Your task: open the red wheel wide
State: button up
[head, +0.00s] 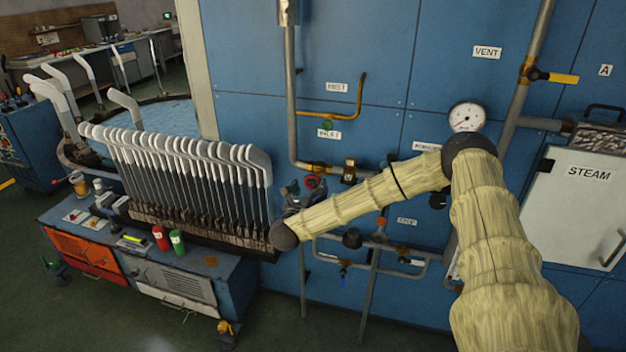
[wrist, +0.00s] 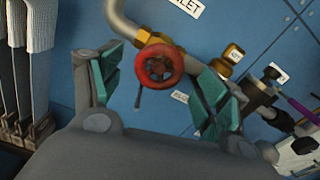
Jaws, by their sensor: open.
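The red wheel (wrist: 159,65) is a small round handwheel on a pipe fitting, near the middle of the wrist view. In the head view the red wheel (head: 313,182) shows small, just above my gripper. My gripper (wrist: 160,90) is open, with one green-padded finger to the left of the wheel and one to the right. Nothing is between the pads except the view of the wheel beyond. I cannot tell how far the fingertips stand from it. In the head view my gripper (head: 296,195) is partly hidden behind my arm's covered wrist.
A row of sock boards (head: 185,165) stands close left of my gripper on a blue cart (head: 235,285). Grey pipes (head: 292,90), brass fittings (head: 349,170) and a gauge (head: 467,117) are on the blue panel. A dark valve (wrist: 255,95) sits right of the gripper.

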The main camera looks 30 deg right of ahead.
aim_at(312, 184)
jog(key=shift+p+x, duration=0.5)
jog(key=shift+x, duration=1.4)
jog(key=c, duration=1)
jog(key=shift+c, duration=0.2)
